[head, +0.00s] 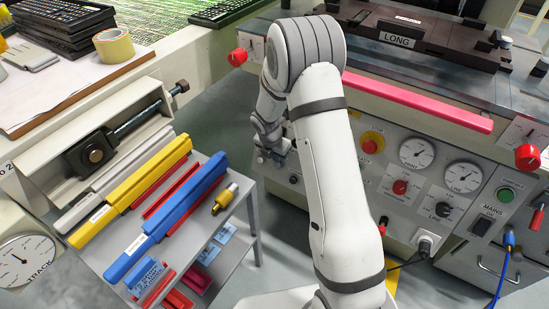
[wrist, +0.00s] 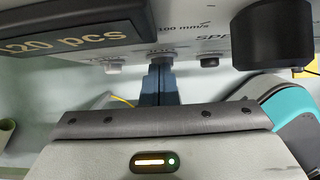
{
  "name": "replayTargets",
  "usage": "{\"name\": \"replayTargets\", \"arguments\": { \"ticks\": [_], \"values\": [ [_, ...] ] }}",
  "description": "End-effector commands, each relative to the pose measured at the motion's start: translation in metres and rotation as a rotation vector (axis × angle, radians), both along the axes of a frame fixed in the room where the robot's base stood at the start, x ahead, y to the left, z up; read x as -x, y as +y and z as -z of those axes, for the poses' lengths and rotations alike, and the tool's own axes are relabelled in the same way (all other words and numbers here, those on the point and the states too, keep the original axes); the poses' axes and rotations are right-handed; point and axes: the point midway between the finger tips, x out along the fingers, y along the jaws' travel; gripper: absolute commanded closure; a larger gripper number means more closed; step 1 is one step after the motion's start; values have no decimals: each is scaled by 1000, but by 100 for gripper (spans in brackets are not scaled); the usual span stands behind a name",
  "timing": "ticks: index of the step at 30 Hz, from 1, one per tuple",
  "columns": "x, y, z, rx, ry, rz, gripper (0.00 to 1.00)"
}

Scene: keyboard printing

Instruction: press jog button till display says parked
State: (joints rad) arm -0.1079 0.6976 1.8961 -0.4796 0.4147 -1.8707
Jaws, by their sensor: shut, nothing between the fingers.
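My gripper (wrist: 161,74) is shut and empty, its dark fingers pointing at the machine's front panel. In the wrist view, the fingertips are at or just in front of the middle small button (wrist: 162,57); I cannot tell whether they touch. Another small button sits to its left (wrist: 113,66) and another to its right (wrist: 209,61). No jog label is readable. In the head view, my gripper (head: 279,157) is partly behind my arm, low at the panel.
A large black knob (wrist: 272,36) juts out right of the buttons. In the head view, a red emergency-type button (head: 371,142), dials and switches lie right of my arm. A grey shelf cart (head: 245,192) with yellow and blue bars stands close on the left.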

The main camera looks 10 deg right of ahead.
Motion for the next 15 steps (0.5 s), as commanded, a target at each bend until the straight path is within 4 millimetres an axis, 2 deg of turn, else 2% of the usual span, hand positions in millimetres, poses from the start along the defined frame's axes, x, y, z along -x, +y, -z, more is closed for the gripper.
{"name": "replayTargets", "arguments": {
  "ticks": [1,9,15],
  "values": [
    [1,2,-11,0,3,-1,100],
    [6,11,-41,1,12,-2,100],
    [7,15,-52,1,15,-2,100]
  ]
}}
